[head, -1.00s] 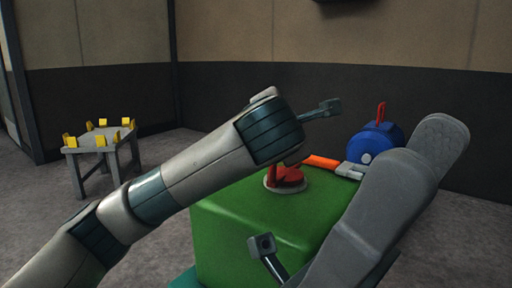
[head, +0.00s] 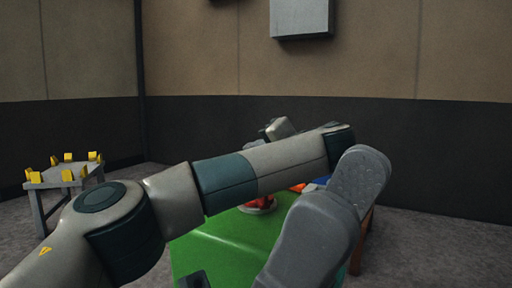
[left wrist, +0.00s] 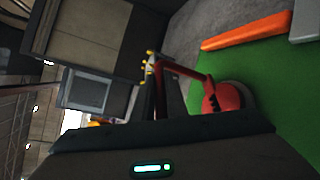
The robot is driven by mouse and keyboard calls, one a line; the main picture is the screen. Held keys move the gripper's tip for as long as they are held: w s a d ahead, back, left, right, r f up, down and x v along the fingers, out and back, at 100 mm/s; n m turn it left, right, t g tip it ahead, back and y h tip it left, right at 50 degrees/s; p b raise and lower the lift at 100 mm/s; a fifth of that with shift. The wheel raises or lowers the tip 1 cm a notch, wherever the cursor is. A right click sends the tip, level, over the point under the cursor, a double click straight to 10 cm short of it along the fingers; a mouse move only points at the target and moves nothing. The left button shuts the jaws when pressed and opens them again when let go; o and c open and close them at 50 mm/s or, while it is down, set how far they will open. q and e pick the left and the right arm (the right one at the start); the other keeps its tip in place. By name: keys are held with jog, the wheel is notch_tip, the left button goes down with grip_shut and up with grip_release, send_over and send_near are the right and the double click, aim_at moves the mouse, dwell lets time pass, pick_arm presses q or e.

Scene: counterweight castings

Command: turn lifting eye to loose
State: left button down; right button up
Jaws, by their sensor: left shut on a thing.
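The red lifting eye (head: 264,203) sits on top of the green casting (head: 225,245), partly hidden behind my left arm in the head view. In the left wrist view the red lifting eye (left wrist: 222,98) stands on a round pale base, with a red bar reaching left. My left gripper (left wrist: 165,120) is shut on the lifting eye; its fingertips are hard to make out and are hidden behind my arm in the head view. Of my right gripper (head: 193,281) only a dark part shows at the bottom edge; its jaws are not visible.
A grey stand with yellow blocks (head: 65,176) is at the left. An orange bar (left wrist: 247,30) lies beyond the eye. A bit of a blue object (head: 317,184) shows behind my arms. A grey box (head: 301,17) hangs on the wall. Floor is clear by the stand.

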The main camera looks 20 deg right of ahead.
pick_arm(q)
jog(key=shift+f+n+g+y, duration=0.3)
jog(key=shift+f+n+y, duration=0.1)
jog(key=shift+n+y, duration=0.15)
jog(key=c, duration=1.8)
grip_release()
jog(key=shift+w+a, duration=0.1)
jog(key=shift+a, duration=0.05)
jog(key=shift+o, duration=0.2)
jog(key=shift+r+p, duration=0.15)
jog(key=shift+p, duration=0.15)
